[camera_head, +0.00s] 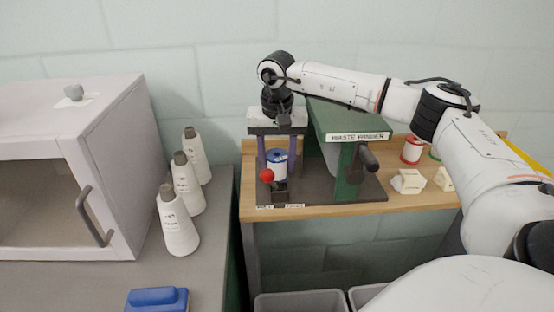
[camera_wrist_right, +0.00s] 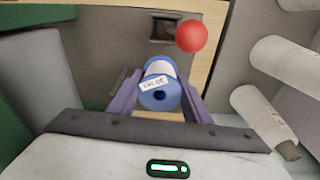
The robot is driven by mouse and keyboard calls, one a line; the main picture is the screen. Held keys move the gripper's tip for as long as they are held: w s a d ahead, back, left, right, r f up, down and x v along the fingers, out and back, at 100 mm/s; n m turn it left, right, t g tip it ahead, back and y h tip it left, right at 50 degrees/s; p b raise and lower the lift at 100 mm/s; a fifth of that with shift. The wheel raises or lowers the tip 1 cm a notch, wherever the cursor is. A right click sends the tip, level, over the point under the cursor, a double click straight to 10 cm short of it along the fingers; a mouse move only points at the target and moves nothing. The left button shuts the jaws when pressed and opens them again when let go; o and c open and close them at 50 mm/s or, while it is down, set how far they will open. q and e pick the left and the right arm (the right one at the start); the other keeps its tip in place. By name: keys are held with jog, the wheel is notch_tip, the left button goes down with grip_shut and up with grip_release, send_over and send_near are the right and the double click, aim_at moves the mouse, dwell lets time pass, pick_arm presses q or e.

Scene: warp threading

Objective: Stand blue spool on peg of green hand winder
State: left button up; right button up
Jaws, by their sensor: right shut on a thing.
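The blue spool (camera_head: 277,158) has a white, labelled middle and stands upright between the purple fingers of my right gripper (camera_head: 279,168). That gripper points down and is shut on the spool. In the right wrist view the blue spool (camera_wrist_right: 160,92) shows its top flange with a dark centre hole, a finger on each side. The green hand winder (camera_head: 350,125) has a dark base plate (camera_head: 330,190), and the spool is over that plate's left part. The peg is hidden, so I cannot tell whether the spool is on it. My left gripper is out of view.
A red ball knob (camera_head: 267,175) is close in front of the spool. A red spool (camera_head: 411,150) and white pieces (camera_head: 408,182) are on the wooden table's right. Several white cones (camera_head: 178,222) and a white cabinet (camera_head: 70,170) stand at the left.

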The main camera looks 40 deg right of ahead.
jog(key=shift+f, duration=0.1)
jog(key=o, duration=1.1)
jog(key=r, duration=0.7)
jog(key=s+a+r, duration=0.1)
jog(key=r, duration=0.2)
jog(key=shift+r, duration=0.15)
